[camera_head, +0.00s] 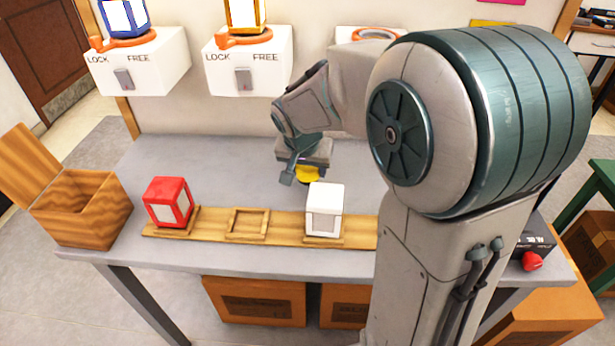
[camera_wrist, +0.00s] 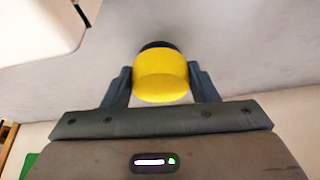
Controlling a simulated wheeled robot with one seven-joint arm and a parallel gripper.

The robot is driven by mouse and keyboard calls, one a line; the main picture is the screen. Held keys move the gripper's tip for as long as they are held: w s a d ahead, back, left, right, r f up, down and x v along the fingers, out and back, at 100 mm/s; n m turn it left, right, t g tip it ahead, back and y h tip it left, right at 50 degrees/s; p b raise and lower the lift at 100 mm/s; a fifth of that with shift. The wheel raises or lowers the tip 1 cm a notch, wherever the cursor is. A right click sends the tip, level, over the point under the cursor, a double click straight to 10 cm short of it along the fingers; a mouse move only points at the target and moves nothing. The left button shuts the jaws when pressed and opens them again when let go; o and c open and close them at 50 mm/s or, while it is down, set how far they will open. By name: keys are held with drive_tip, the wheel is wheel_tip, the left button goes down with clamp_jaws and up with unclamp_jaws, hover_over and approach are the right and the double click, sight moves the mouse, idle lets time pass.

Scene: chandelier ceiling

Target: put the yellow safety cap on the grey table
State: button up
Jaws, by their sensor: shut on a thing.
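The yellow safety cap (camera_wrist: 160,77) is between the two fingers of my gripper (camera_wrist: 160,85) in the wrist view, and the fingers are shut on it. A dark part shows at its far edge. In the head view the yellow cap (camera_head: 308,173) shows under my gripper (camera_head: 300,178), partly hidden by it. The gripper is over the grey table (camera_head: 200,160), behind the white lantern. I cannot tell whether the cap touches the tabletop.
A wooden strip (camera_head: 190,237) along the table's front bears a red lantern (camera_head: 168,202), an empty square frame (camera_head: 248,223) and a white lantern (camera_head: 325,210). An open wooden box (camera_head: 85,220) stands at the left. White lock boxes (camera_head: 247,58) hang behind. The table's left-back area is clear.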

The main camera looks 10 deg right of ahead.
sight(308, 177)
drive_tip(key=shift+f, duration=1.4)
drive_tip(key=shift+f+b, duration=0.15)
drive_tip(key=shift+b, duration=0.2)
drive_tip(key=o, duration=1)
drive_tip(key=shift+c, duration=0.2)
drive_tip(key=p+v, duration=0.2)
drive_tip(key=v, duration=1)
drive_tip(key=shift+r, duration=0.2)
